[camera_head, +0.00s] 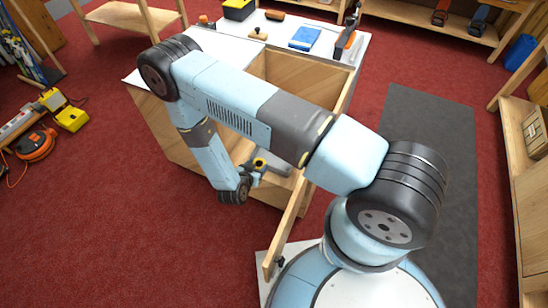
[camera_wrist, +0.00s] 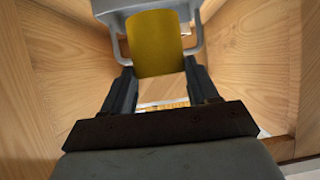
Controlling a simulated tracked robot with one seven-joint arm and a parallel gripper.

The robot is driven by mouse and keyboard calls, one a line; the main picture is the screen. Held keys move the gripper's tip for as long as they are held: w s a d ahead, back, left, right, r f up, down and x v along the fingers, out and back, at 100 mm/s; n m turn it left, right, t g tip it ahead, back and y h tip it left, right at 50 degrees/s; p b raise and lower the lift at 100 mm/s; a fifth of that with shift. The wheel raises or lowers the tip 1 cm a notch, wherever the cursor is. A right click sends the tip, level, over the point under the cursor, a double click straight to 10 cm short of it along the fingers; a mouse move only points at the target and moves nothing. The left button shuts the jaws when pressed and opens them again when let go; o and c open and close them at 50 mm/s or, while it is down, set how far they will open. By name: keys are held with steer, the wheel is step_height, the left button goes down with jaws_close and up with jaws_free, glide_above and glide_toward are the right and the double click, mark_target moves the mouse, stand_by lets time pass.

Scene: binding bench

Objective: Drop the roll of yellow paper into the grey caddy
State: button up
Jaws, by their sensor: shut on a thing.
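The roll of yellow paper (camera_wrist: 157,45) stands out between the two fingers of my gripper (camera_wrist: 158,72) in the wrist view, and my gripper is shut on it. In the head view my gripper (camera_head: 257,170) is low at the bench's open wooden compartment, with a small yellow patch of the roll (camera_head: 260,162) at its tip. The grey caddy (camera_wrist: 103,6) is just beyond the roll, with grey bars on both sides. It also shows in the head view (camera_head: 278,164), right of my gripper. I cannot tell whether the roll is over the caddy's opening.
Wooden walls (camera_wrist: 255,60) close in on both sides of my gripper. An open wooden door (camera_head: 290,225) stands right of the compartment. The white bench top (camera_head: 215,42) holds a blue book (camera_head: 305,38) and tools.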

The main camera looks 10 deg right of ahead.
steer(key=shift+w+d, duration=0.25)
steer(key=shift+d, duration=0.2)
steer(key=shift+w+d+f, duration=0.2)
steer(key=shift+w+d, duration=0.05)
steer(key=shift+w, duration=0.05)
glide_above(273, 162)
steer(key=shift+f, duration=3.8)
steer(key=shift+f, duration=0.65)
steer(key=o, duration=1)
steer(key=shift+o, duration=0.2)
